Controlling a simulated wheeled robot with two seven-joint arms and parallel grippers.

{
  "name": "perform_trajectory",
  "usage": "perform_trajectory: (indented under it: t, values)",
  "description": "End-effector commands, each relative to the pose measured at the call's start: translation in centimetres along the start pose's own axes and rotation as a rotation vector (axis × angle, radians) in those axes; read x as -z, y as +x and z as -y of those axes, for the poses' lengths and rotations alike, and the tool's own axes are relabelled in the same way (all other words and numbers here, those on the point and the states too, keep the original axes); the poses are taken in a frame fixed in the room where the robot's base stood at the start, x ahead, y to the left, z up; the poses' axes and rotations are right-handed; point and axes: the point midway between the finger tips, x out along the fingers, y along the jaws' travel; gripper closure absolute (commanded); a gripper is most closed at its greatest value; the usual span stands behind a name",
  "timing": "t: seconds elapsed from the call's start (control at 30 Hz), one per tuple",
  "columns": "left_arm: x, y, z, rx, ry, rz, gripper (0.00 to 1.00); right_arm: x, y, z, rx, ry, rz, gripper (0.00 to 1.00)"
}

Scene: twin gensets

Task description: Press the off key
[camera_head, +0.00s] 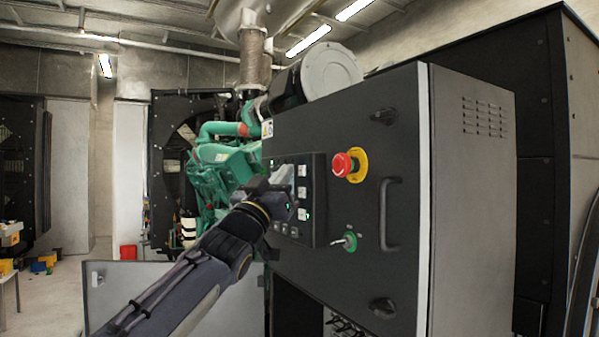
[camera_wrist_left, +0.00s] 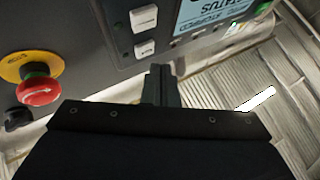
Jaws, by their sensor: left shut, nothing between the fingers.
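The controller panel (camera_head: 319,205) is on the front of a dark grey cabinet. A column of pale keys (camera_head: 302,171) shows on it; I cannot read which one is the off key. My left gripper (camera_head: 280,186) is in front of the panel and hides part of its screen and keys. In the left wrist view my left gripper (camera_wrist_left: 160,73) is shut and empty, its fingertips pointing at the panel just below a white key (camera_wrist_left: 145,48). Another white key (camera_wrist_left: 143,18) and the lit screen (camera_wrist_left: 208,14) show beyond. I cannot tell whether the fingertips touch the panel. My right gripper is out of view.
A red emergency stop button (camera_head: 343,165) on a yellow ring sits right of the panel, with a green key switch (camera_head: 348,241) below it. A door handle (camera_head: 390,214) sticks out farther right. A green engine (camera_head: 219,170) stands behind the cabinet.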

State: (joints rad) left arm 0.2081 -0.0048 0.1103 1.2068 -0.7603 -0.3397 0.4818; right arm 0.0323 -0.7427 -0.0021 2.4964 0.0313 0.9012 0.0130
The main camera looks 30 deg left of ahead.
Motion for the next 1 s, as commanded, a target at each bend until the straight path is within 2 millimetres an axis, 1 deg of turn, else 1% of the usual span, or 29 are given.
perform_trajectory:
  t: [0.13, 1.0]
  values:
    - [-0.37, 0.38, -0.32, -0.001, 0.0, 0.001, 1.0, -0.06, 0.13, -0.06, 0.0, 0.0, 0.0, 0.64]
    - [-0.61, 0.86, -0.67, -0.001, 0.0, -0.001, 1.0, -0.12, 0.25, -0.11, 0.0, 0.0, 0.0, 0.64]
